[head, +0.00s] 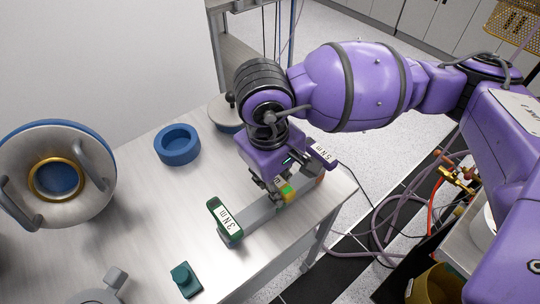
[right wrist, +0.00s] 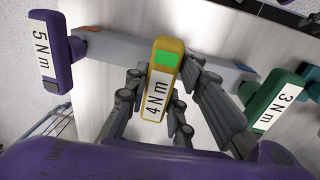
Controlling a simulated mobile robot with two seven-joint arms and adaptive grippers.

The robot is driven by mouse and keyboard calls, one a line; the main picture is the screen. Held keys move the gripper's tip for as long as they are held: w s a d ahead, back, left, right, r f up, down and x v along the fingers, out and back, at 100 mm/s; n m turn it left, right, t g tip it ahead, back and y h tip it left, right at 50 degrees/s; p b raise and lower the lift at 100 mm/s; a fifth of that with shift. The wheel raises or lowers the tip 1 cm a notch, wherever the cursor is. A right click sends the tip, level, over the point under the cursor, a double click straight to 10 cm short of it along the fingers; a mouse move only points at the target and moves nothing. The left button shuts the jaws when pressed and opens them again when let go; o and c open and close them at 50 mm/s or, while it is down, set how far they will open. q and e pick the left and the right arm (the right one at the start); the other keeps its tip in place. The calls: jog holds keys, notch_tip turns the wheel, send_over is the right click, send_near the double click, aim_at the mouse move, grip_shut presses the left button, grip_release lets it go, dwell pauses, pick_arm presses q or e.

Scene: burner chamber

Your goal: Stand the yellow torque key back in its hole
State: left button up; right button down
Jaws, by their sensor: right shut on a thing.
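The yellow torque key (right wrist: 161,75), labelled 4 N m with a green patch, is between the fingers of my right gripper (right wrist: 160,92), which is shut on it. In the head view the yellow key (head: 287,191) shows only in part below my right gripper (head: 279,186), over the grey rack (head: 262,214). The key's handle lies across the rack in the wrist view, between the purple 5 N m key (right wrist: 62,52) and the green 3 N m key (right wrist: 277,100). Its shaft and the hole are hidden, so I cannot tell whether it is in. My left gripper is out of view.
The metal table (head: 130,225) also holds a blue ring-shaped dish (head: 177,146), a small green block (head: 186,280), a grey lidded item (head: 224,113) and a large round flanged part (head: 85,195). Hoses and a yellow bin (head: 434,286) are beyond the table at the right.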

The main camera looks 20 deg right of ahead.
jog(key=shift+f, duration=0.25)
jog(key=c, duration=1.4)
grip_release()
jog(key=shift+c, duration=0.2)
notch_tip(320, 180, up, 12)
jog(key=a, duration=0.1)
jog(key=shift+s+a, duration=0.2)
